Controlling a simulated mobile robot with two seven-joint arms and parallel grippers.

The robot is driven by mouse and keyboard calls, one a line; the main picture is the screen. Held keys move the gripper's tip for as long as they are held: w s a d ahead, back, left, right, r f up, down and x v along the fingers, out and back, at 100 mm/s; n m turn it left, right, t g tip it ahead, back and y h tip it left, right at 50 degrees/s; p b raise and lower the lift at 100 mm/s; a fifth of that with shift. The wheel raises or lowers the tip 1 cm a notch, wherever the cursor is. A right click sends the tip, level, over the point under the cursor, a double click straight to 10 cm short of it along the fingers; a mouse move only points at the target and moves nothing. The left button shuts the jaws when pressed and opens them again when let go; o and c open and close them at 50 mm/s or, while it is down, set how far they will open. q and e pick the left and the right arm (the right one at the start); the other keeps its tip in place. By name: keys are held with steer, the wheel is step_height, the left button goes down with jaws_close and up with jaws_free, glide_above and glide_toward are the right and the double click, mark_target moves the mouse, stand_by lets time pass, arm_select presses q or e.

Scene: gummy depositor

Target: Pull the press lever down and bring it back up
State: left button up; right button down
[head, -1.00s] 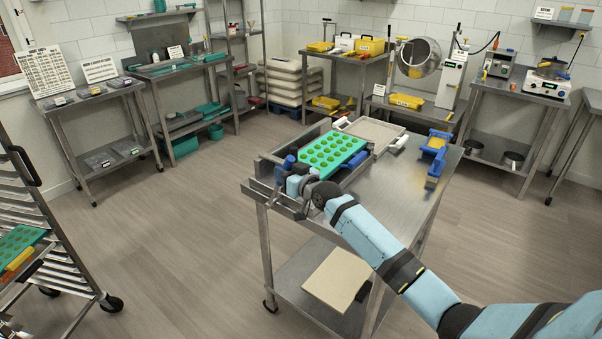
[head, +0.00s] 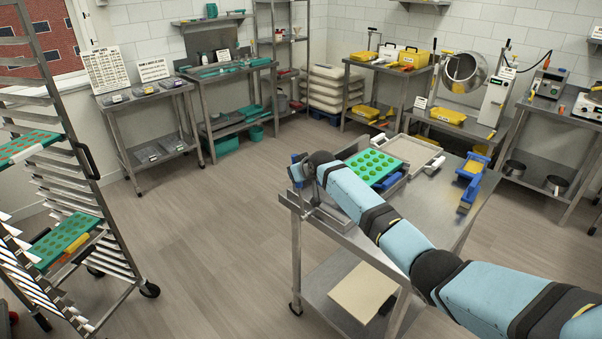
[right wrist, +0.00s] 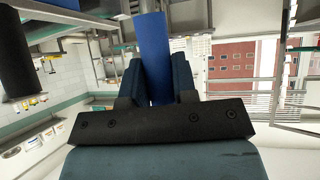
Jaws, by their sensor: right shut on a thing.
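The press lever's blue handle (right wrist: 153,45) stands between the two fingers of my right gripper (right wrist: 158,80) in the right wrist view, and the gripper is shut on it. In the head view my right gripper (head: 299,172) is at the left end of the steel table, with only a little blue showing beside it. My right forearm covers most of the press there. A green mould (head: 373,166) with round cavities lies on the table just right of the gripper. My left gripper is not in view.
The steel table (head: 440,205) also carries a pale tray (head: 410,150) and a blue and yellow tool (head: 470,175). A wheeled rack (head: 95,190) with green moulds stands at the left. Open floor lies between rack and table.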

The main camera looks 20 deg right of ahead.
steer(key=shift+r, duration=0.1)
stand_by(0.3)
steer(key=c, duration=1)
jaws_free()
steer(key=shift+w, duration=0.1)
steer(key=shift+c, duration=0.2)
steer(key=shift+o, duration=0.7)
steer(key=shift+w+a, duration=0.1)
steer(key=b+v, duration=0.1)
steer(key=v, duration=1.2)
steer(key=shift+s+r, duration=0.15)
steer(key=shift+s, duration=0.15)
